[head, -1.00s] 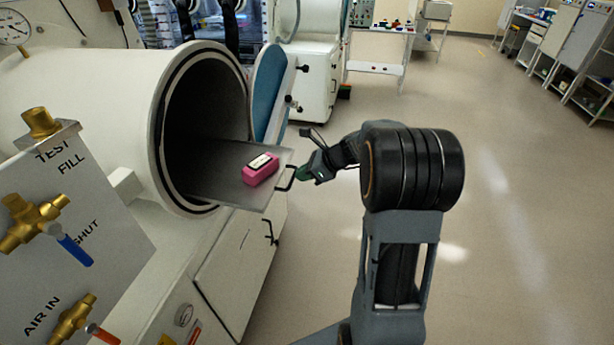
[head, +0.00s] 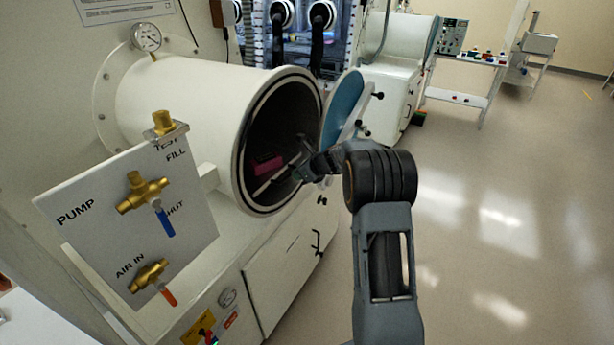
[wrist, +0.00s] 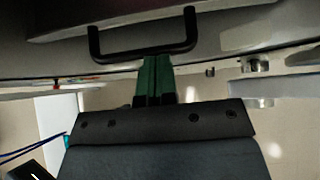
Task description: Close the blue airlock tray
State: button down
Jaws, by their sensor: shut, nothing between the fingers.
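The airlock tray shows in the head view as a pale front edge (head: 272,181) just inside the mouth of the white airlock cylinder. A pink block (head: 268,165) sits on it. In the wrist view the tray's black handle (wrist: 120,54) spans the top. My gripper (wrist: 155,58) is shut with its green fingers against or very close to the handle bar; nothing is between them. In the head view my gripper (head: 302,168) is at the cylinder mouth, largely hidden by my wrist. The blue round door (head: 343,105) stands swung open to the right of the mouth.
A valve panel (head: 85,235) with brass valves and coloured levers stands at front left. A cabinet with a black handle (head: 316,243) is below the cylinder. Another white airlock stands behind. The floor to the right is clear.

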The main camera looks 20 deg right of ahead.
jog(key=shift+w+a, duration=0.35)
dwell(0.3)
